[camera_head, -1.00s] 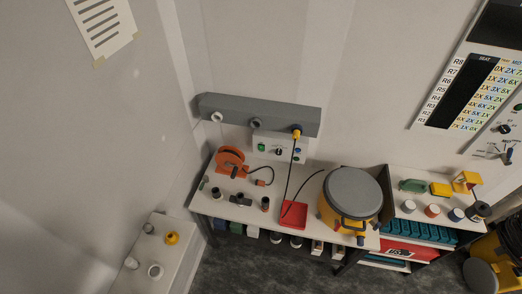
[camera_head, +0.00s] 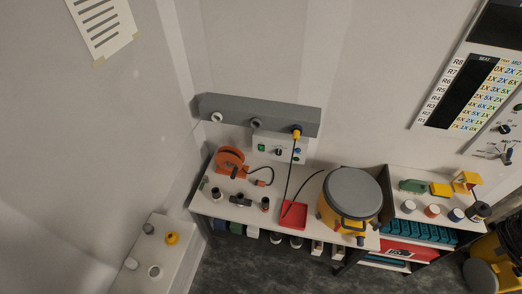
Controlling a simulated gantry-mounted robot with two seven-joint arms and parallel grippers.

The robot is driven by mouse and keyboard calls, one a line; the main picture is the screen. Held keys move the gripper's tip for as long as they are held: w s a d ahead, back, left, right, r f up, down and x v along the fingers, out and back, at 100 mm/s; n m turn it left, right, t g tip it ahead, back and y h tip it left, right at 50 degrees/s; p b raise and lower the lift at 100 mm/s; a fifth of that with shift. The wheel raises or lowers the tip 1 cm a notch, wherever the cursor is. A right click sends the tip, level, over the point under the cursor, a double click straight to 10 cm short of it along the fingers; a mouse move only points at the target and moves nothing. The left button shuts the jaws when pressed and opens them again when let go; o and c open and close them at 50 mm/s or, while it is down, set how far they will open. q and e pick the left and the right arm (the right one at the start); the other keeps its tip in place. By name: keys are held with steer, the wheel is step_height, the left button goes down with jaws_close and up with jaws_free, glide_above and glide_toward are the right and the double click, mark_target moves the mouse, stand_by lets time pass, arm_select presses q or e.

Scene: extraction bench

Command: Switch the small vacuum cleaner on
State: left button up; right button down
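A small vacuum cleaner with a yellow drum (camera_head: 329,214) and a round grey lid (camera_head: 353,192) stands upright at the right end of the white bench. A dark handle or latch shows at its front, with a dark blue part at the bottom. I cannot make out a switch on it or tell whether it is on. A control box (camera_head: 280,150) with a green button, a dark knob and a blue part is on the wall behind the bench. Neither of my grippers is in view.
A grey manifold (camera_head: 259,115) with several ports is above the bench. A dark hose hangs from its yellow fitting. An orange reel (camera_head: 230,162) and a red tray (camera_head: 293,215) are on the bench. A larger yellow machine (camera_head: 493,258) stands lower right. A side shelf (camera_head: 164,256) holds small items.

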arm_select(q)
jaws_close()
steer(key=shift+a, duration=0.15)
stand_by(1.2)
